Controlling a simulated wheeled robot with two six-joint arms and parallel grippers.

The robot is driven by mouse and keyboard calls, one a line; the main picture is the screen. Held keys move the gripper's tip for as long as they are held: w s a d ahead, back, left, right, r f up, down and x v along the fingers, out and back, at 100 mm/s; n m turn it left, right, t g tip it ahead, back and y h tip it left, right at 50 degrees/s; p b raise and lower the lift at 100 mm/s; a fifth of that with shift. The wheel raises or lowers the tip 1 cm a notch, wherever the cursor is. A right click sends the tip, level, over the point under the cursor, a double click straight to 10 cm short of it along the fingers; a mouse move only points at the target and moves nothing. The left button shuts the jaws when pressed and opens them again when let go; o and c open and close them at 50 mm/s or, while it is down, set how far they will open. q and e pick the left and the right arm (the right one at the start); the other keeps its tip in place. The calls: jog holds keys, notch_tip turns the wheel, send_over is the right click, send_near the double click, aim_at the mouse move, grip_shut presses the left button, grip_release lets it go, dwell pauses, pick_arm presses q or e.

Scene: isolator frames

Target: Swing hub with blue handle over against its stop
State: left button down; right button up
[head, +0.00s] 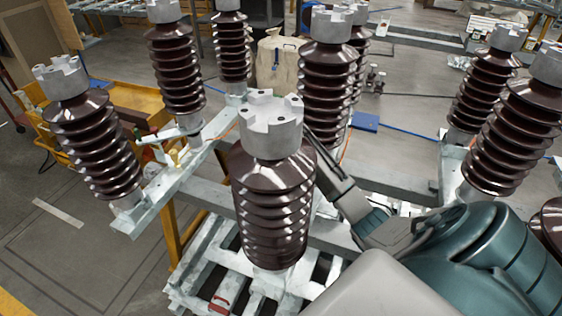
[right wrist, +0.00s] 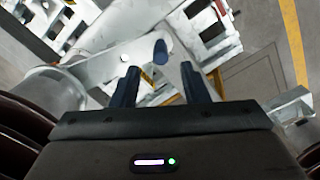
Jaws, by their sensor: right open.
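In the right wrist view, the blue handle (right wrist: 160,52) is a short dark-blue peg on a pale grey metal hub (right wrist: 128,38). My right gripper (right wrist: 159,67) is open, with one dark finger on each side of the line to the handle. The handle appears just beyond the fingertips, between them; I see no contact. In the head view, my right arm comes in from the right, and the gripper's fingertips are hidden behind the front brown insulator (head: 272,200). That insulator also hides the hub and handle there. I cannot make out the stop. My left gripper is not in view.
Several tall ribbed insulators stand around, including one at the left (head: 93,140) and one at the right (head: 515,125). A galvanized beam (head: 165,195) runs at the left. A yellow cart (head: 140,97) stands behind it. Open floor lies at the lower left.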

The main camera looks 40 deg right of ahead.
jog(key=shift+r+p, duration=1.5)
jog(key=shift+r, duration=0.05)
jog(key=shift+f, duration=0.15)
